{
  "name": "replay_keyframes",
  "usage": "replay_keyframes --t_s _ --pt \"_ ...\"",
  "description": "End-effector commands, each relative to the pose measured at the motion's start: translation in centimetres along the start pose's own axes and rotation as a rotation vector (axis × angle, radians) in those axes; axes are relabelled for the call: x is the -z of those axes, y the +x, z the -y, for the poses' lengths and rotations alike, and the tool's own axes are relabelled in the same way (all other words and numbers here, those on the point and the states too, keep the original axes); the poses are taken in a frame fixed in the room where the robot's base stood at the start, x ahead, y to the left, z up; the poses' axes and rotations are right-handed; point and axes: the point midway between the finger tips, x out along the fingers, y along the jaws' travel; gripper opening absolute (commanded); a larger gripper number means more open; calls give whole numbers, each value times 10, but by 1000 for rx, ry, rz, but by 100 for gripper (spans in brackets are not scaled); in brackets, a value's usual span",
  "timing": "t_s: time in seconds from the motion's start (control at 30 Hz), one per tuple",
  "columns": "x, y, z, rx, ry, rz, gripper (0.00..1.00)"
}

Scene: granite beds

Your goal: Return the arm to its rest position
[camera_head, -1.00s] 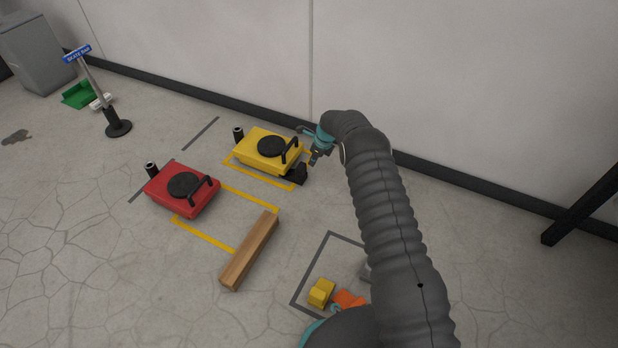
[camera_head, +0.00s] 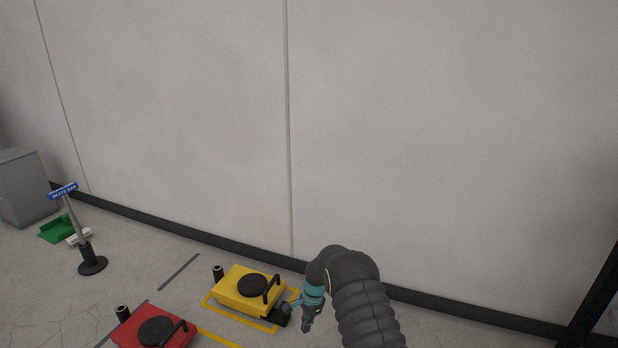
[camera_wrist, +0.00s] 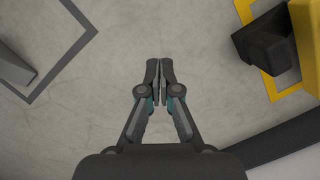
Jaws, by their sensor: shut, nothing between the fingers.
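My gripper (camera_wrist: 160,70) is shut and empty in the wrist view, with its two fingertips together above bare floor. In the head view my gripper (camera_head: 306,326) hangs at the end of my bent arm, just right of the yellow machine (camera_head: 250,290). The yellow machine has a round black disc and a black handle on top. A black block (camera_head: 278,316) sits at its near right corner and also shows at the upper right of the wrist view (camera_wrist: 264,45). My gripper looks apart from both.
A red machine (camera_head: 150,332) stands at lower left. A signpost (camera_head: 90,262), a green tray (camera_head: 57,229) and a grey cabinet (camera_head: 24,190) stand farther left. The pale wall (camera_head: 440,140) rises behind my arm. A dark beam (camera_head: 595,295) stands at the right edge.

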Motion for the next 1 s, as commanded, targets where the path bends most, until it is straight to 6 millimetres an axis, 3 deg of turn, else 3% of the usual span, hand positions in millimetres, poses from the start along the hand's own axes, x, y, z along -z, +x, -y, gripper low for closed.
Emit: replay_keyframes --t_s 0.03,0.3,0.6,1.0 --pt "-4 -18 -9 -10 -61 -2 0" --pt "-23 -110 -58 -52 -379 -16 0" --pt "-48 -209 -119 -66 -642 -46 0" --pt "-88 -319 -212 -65 -891 -113 0"
